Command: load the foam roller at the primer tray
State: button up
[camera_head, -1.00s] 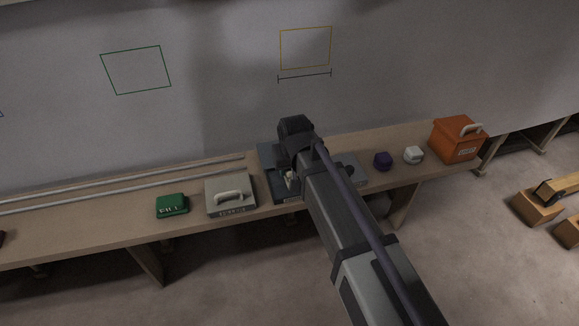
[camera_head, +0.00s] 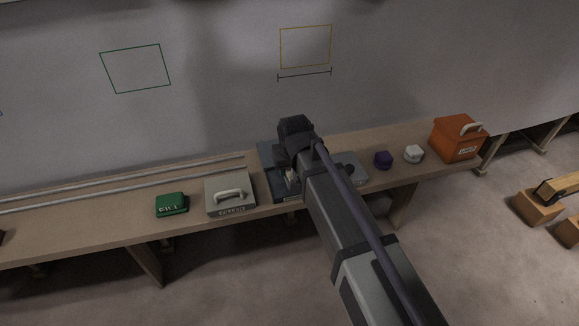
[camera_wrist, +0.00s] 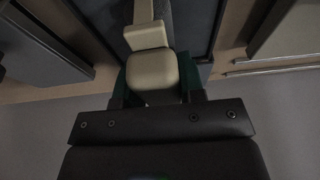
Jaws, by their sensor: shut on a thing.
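The foam roller shows in the wrist view as a pale cream handle (camera_wrist: 152,74) with a narrower cream and grey part beyond it. My gripper (camera_wrist: 155,92) is shut on this handle, with a dark teal finger on each side. The roller's far end is out of the wrist view. The primer tray (camera_head: 266,158) is blue-grey and lies on the bench. In the head view my gripper (camera_head: 289,181) is low over the tray, and my wrist hides much of both. A dark tray surface (camera_wrist: 201,25) lies under the roller. I cannot tell whether the roller touches it.
On the bench (camera_head: 120,222), a grey handled case (camera_head: 231,204) and a green box (camera_head: 172,204) stand left of the tray. Two long rods (camera_head: 120,183) lie behind them.

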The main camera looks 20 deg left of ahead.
dwell(0.3)
notch_tip(320, 180, up, 7)
jog(key=p, duration=0.7)
